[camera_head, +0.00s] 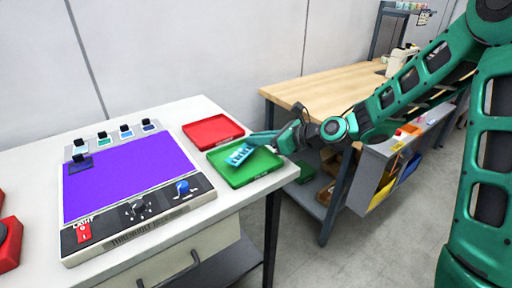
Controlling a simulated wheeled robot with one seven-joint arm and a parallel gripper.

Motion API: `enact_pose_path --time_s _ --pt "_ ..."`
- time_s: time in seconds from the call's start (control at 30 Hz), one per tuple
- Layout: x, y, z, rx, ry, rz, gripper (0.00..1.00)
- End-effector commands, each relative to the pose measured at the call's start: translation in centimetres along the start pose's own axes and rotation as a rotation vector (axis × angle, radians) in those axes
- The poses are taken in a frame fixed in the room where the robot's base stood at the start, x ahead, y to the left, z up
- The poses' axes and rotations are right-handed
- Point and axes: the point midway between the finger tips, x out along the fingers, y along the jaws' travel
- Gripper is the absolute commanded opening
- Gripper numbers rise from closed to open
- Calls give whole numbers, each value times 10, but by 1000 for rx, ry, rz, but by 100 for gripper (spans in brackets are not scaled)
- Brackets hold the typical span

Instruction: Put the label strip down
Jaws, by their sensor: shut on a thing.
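My gripper (256,142) is at the end of my green arm, over the green tray at the right end of the white table. It is shut on the label strip (239,155), a small light-blue piece with pale marks. The strip is over the green tray (246,177); I cannot tell whether it touches the tray floor. The gripper's fingertips are small and partly hidden by the strip.
A red tray (213,131) sits just behind the green tray. A device with a purple panel (128,175), knobs and a red switch fills the table's middle. A wooden workbench (325,90) stands behind, to the right. Red objects (8,238) are at the left edge.

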Motion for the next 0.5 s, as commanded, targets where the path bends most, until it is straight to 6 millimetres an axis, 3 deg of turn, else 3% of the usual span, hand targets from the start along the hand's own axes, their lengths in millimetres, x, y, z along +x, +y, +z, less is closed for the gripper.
enact_pose_path --time_s 0.2,0.5 --pt "11 1 -26 3 1 2 0" --pt "12 1 -28 1 0 1 0"
